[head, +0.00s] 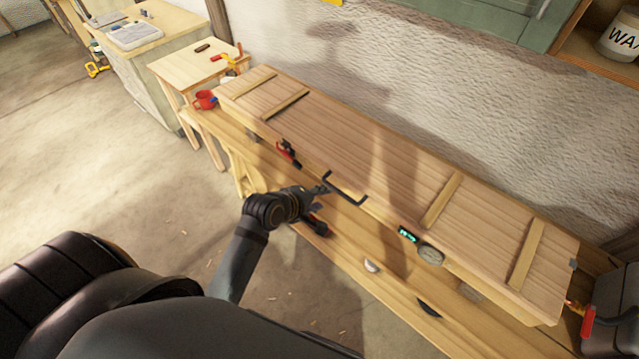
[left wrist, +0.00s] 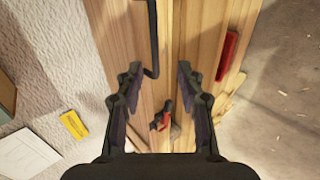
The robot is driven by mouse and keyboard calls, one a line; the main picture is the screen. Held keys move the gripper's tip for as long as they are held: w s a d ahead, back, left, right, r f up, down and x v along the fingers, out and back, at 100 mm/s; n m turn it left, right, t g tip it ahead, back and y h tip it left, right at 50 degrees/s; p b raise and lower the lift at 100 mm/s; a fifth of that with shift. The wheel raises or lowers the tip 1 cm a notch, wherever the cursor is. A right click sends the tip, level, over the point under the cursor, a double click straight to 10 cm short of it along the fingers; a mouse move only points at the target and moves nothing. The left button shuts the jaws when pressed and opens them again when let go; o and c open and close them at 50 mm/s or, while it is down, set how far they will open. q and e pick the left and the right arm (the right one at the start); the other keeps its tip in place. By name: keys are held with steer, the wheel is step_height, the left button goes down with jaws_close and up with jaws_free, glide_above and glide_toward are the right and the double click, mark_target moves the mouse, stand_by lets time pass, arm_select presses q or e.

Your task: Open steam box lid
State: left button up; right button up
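The steam box (head: 455,278) is a long wooden box along the wall. Its plank lid (head: 330,130) with cross battens lies flat on it, shut. A black bar handle (head: 347,191) is on the lid's front edge, near the middle; it also shows in the left wrist view (left wrist: 153,42), ahead of the fingers and a little left of the middle of the gap. My left gripper (head: 318,196) is at the handle's left end, close to it; contact cannot be told. Its fingers stand apart with nothing between them in the left wrist view (left wrist: 158,88). My right gripper is not in view.
A red clamp (head: 288,152) sits at the box's front edge, left of the handle. A round gauge (head: 430,254) and small display (head: 408,235) are to the right. The wooden bench (head: 385,290) runs below. The rough wall (head: 400,75) is close behind.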

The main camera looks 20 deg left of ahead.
mark_target(339, 193)
arm_select(q)
steer(key=x, duration=0.3)
steer(key=b+x, duration=0.1)
steer(key=x, duration=0.3)
steer(key=b+x, duration=0.1)
steer(key=x, duration=0.3)
steer(key=shift+w+d+r, duration=0.2)
steer(key=shift+w+r, duration=0.15)
steer(key=shift+r, duration=0.05)
steer(key=shift+c, duration=0.2)
